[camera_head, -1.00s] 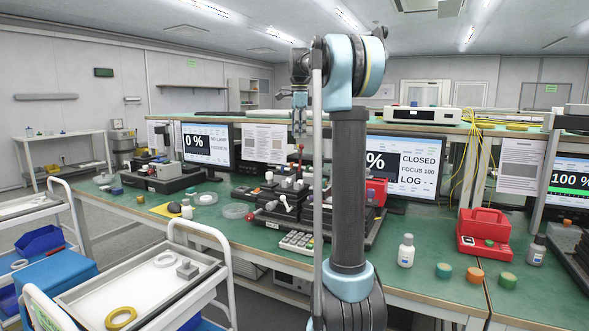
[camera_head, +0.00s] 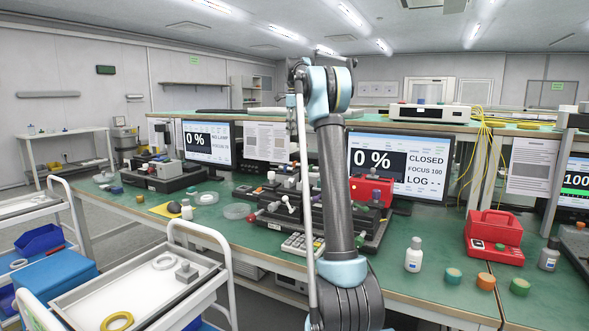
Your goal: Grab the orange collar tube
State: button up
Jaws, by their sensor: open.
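A short cylinder with an orange top (camera_head: 486,282) stands on the green bench near its front edge, right of my arm. It stands between a teal-topped cylinder (camera_head: 453,276) and a green-topped one (camera_head: 519,287). It is the only orange piece I see that fits the orange collar tube. My gripper (camera_head: 291,118) hangs at the far end of my arm, high over the bench and well left of the orange piece. It is small and partly hidden by my arm, with nothing visible in it.
A white bottle (camera_head: 414,255) stands left of the cylinders. A red case (camera_head: 494,233) and a dark bottle (camera_head: 549,255) stand behind them. Dark optical stages (camera_head: 330,222) and a monitor (camera_head: 397,165) fill the bench behind my arm. A cart (camera_head: 140,290) is at front left.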

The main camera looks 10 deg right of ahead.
send_over(295, 162)
jog(key=w, duration=0.1)
jog(key=f, duration=0.8)
jog(key=shift+w+d+f, duration=0.15)
jog(key=shift+d+f, duration=0.05)
jog(key=shift+f, duration=0.1)
jog(key=shift+s+a+f, duration=0.1)
jog(key=shift+s+f, duration=0.05)
jog(key=shift+f, duration=1.3)
jog(key=shift+s+f, duration=0.1)
jog(key=shift+f, duration=1.3)
grip_shut()
